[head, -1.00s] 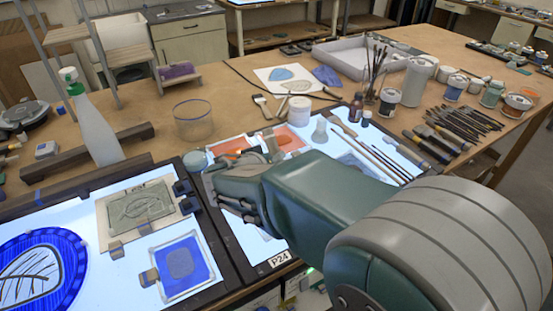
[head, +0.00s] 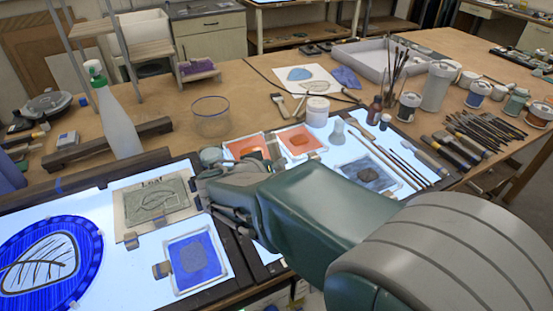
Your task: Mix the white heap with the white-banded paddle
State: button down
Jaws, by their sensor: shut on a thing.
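My gripper (head: 212,188) is low over the seam between the two light panels, just right of the grey leaf sheet. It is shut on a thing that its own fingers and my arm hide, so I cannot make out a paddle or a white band. I see no white heap; my arm covers part of the right light panel (head: 422,168). The slabs in view carry other colours: two orange ones (head: 247,149) (head: 301,141), a dark grey-blue one (head: 367,175) and a blue one (head: 193,260) with a tan block at its left edge.
A leaf sheet (head: 153,202) and a round blue leaf piece (head: 40,262) lie on the left panel. A spray bottle (head: 120,125), a clear glass bowl (head: 211,117) and a white pot (head: 317,111) stand behind. Brushes and jars (head: 409,106) crowd the right.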

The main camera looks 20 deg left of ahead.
jog(key=shift+s+d, duration=0.1)
jog(key=shift+s, duration=0.15)
jog(key=shift+d, duration=1)
jog(key=shift+w+d, duration=0.75)
jog(key=shift+w, duration=0.25)
jog(key=shift+w+a+f, duration=0.1)
jog(key=shift+w+a, duration=0.1)
jog(key=shift+w, duration=0.75)
jog(key=shift+a, duration=0.95)
jog(key=shift+s+a, duration=0.8)
jog(key=shift+s, duration=0.2)
jog(key=shift+s+d, duration=0.15)
jog(key=shift+s, duration=0.75)
jog(key=shift+d, duration=1.05)
jog(key=shift+w+d, duration=0.75)
jog(key=shift+w, duration=0.2)
jog(key=shift+w+a, duration=0.15)
jog(key=shift+w, duration=0.75)
